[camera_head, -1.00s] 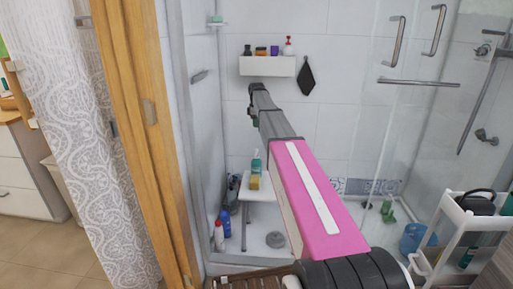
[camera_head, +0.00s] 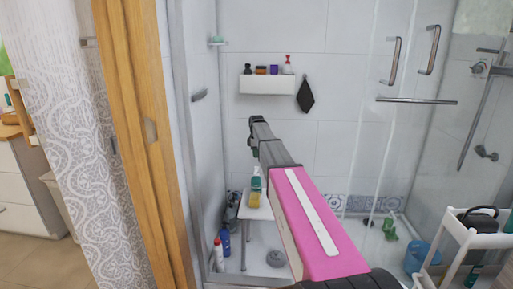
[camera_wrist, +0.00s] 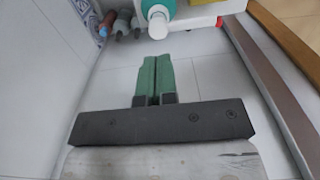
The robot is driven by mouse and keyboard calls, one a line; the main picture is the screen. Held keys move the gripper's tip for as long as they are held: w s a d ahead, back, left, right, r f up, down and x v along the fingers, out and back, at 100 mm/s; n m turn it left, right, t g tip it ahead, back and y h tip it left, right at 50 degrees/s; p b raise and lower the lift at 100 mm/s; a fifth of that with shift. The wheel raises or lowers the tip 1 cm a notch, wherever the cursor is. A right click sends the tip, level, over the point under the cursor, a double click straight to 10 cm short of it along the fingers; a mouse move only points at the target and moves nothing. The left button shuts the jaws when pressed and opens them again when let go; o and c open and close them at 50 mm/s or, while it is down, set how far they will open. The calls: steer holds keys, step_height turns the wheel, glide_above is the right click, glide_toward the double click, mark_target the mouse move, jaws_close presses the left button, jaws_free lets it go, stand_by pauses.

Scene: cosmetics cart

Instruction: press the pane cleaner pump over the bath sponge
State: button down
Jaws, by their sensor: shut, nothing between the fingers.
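The pane cleaner (camera_head: 256,181) is a teal bottle with a white pump head, standing upright on a small white bench (camera_head: 263,213). The yellow bath sponge (camera_head: 254,200) is on the bench directly in front of the bottle. In the wrist view the pane cleaner (camera_wrist: 157,9) shows at the top edge, with its white pump nozzle below it. My gripper (camera_wrist: 154,58) is shut and empty; its green fingers point toward the bottle, with a visible gap in the picture.
A white wall shelf (camera_head: 266,87) holds several bottles, with a dark cloth (camera_head: 305,93) hanging beside it. Bottles stand on the floor left of the bench. A glass shower door is at right, with a white cart (camera_head: 482,236) and blue bucket (camera_head: 417,257). A wooden door frame stands at left.

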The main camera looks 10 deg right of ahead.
mark_target(256, 167)
steer(key=shift+f, duration=3)
steer(key=shift+f, duration=0.9)
step_height(256, 167, up, 14)
steer(key=shift+r, duration=0.1)
